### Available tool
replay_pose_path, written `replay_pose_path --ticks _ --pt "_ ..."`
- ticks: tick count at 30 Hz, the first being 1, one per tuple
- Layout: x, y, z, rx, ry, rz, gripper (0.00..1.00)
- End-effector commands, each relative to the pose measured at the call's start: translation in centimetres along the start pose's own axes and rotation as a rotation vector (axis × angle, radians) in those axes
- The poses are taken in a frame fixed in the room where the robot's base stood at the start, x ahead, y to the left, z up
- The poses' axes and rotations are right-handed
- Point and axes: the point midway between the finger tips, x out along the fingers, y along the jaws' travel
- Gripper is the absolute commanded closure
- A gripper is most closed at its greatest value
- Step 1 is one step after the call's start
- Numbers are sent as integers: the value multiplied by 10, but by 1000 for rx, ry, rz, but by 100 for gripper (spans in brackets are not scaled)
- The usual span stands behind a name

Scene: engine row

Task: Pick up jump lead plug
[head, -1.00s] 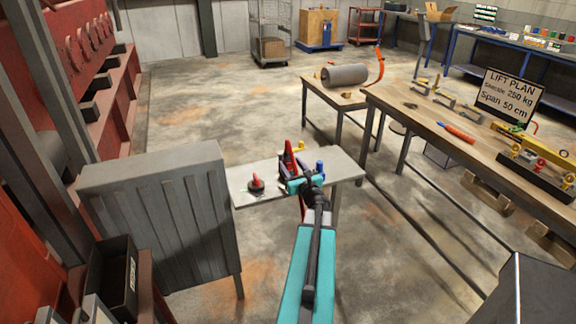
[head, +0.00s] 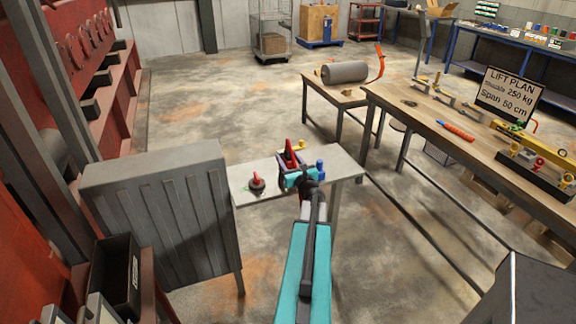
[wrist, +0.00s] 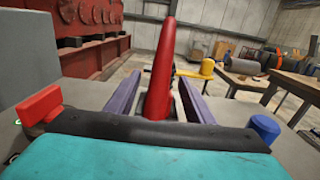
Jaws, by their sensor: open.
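A tall red tapered piece (wrist: 160,75), which I take to be the jump lead plug, stands upright on a small grey table (head: 342,160). It also shows in the head view (head: 289,154). My gripper (wrist: 158,95) is open, with one purple-grey finger on each side of the red piece. I cannot tell whether either finger touches it. The foot of the red piece is hidden behind the dark bar of my gripper. In the head view my gripper (head: 290,168) is low over the table, around the same piece.
A red-handled part on a dark base (head: 257,182) stands left on the small table. A yellow piece (head: 299,145) is behind the gripper and a blue one (head: 320,165) to its right. A grey ribbed cabinet (head: 160,210) rises close at left; a long workbench (head: 400,110) stands right.

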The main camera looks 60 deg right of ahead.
Motion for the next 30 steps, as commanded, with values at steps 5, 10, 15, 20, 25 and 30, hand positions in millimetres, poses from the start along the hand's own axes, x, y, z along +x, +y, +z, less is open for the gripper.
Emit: replay_pose_path --ticks 5,10,15,20,25,30 --pt "0 0 0 0 0 0 67" --pt "0 0 0 0 0 0 95" --pt "0 0 2 0 -2 1 100" --pt "0 0 1 0 -2 0 100" --pt "0 0 3 1 -2 0 100" --pt "0 0 10 -1 -3 1 100"
